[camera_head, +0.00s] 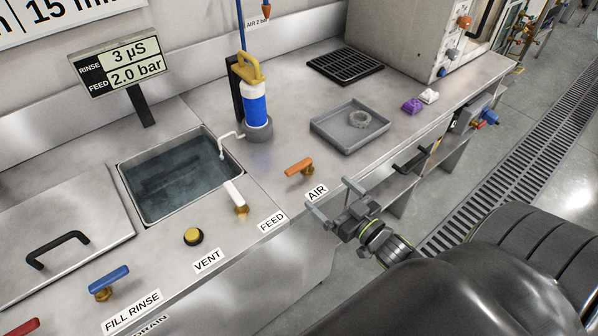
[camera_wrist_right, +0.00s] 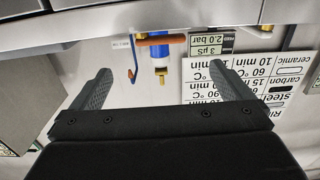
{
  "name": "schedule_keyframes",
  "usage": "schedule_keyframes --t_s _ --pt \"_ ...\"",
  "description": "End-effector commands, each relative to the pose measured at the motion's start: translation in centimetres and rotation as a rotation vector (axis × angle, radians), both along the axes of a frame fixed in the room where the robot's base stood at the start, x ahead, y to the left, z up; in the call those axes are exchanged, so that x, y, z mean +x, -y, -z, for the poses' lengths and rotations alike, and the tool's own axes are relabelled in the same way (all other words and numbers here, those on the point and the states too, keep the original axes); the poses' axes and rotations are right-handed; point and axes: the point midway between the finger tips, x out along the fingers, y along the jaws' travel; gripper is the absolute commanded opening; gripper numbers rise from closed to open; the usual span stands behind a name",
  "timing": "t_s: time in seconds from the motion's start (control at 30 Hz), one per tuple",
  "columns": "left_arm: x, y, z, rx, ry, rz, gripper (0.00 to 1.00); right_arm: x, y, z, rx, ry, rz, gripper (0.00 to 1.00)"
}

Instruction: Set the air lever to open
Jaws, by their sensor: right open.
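The air lever (camera_head: 298,167) has an orange handle on a brass stem and stands on the steel counter behind the AIR label (camera_head: 317,192). In the right wrist view, which is upside down, the orange handle (camera_wrist_right: 160,40) shows beyond and between the open fingers (camera_wrist_right: 160,88). My left gripper is not in view.
The white feed lever (camera_head: 234,194) stands left of the air lever, beside the sink (camera_head: 125,178). A blue and white cylinder (camera_head: 255,105) with a yellow handle stands behind. A grey tray (camera_head: 322,128) holding a ring lies to the right. The counter around the air lever is clear.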

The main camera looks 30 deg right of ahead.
Motion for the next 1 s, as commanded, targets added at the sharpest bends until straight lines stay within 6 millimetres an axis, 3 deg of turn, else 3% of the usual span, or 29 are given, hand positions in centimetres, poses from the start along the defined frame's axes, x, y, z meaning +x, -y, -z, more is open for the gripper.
schedule_keyframes --t_s 0.03,0.4,0.67,1.0 --pt "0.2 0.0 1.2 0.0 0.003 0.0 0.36 0.2 0.0 0.5 -0.003 0.002 -0.002 0.99" --pt "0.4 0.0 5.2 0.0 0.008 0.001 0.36 1.5 -0.3 0.5 -0.001 0.005 0.002 0.99" --pt "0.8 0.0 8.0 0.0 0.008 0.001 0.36 4.2 -0.5 0.4 0.001 0.007 0.001 0.99" --pt "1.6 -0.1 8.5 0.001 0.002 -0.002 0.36 9.9 -0.9 0.0 0.002 0.005 0.003 0.99"
